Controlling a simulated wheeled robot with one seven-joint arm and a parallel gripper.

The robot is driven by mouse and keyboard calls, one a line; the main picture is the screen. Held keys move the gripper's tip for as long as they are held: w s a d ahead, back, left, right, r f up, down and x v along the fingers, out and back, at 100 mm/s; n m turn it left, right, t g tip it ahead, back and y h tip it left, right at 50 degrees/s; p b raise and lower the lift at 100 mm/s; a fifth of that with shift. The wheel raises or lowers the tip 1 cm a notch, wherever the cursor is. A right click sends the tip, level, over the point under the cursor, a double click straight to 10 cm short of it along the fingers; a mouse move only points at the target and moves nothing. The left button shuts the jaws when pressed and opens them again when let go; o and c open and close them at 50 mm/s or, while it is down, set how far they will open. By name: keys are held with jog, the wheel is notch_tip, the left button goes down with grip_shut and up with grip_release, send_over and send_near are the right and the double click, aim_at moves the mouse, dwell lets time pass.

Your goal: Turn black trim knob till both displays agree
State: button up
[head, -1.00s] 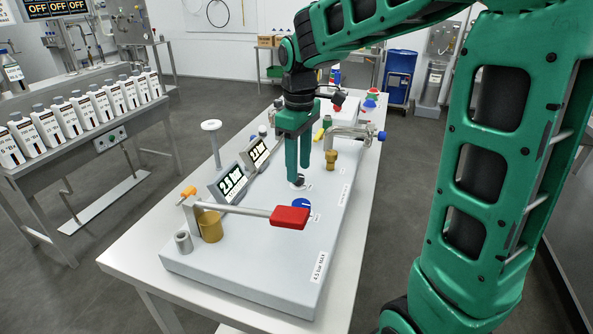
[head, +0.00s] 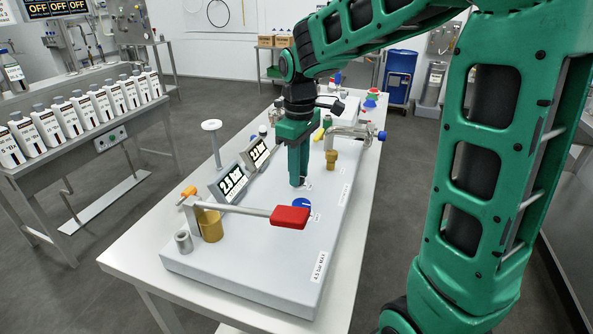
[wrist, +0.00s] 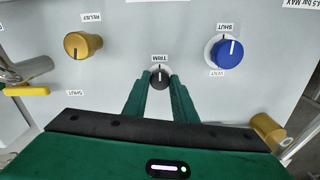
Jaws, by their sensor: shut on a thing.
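The black trim knob (wrist: 159,81) shows in the wrist view under its TRIM label, between my two green fingertips. My gripper (head: 298,182) points down at the grey panel and is shut on this knob; the fingers hide the knob in the head view. The knob's white pointer mark faces the label. Two tilted displays stand on the panel's left side: a near one (head: 232,183) and a far one (head: 258,153).
A blue vent knob (wrist: 228,52) and a brass relief knob (wrist: 82,45) flank the trim knob. A red-handled lever (head: 290,217) crosses the panel's near part. A brass valve with pipe (head: 331,158) stands right of my gripper. The panel (head: 270,262) is bare near its front.

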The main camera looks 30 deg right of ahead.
jog(key=m, duration=0.4)
jog(key=shift+m, duration=0.3)
jog(key=m, duration=0.4)
jog(key=shift+m, duration=0.3)
jog(key=m, duration=0.4)
jog(key=shift+w, duration=0.1)
jog(key=shift+a+r+m, duration=0.1)
jog(key=shift+m, duration=2)
jog(key=o, duration=1)
jog(key=shift+o, duration=0.2)
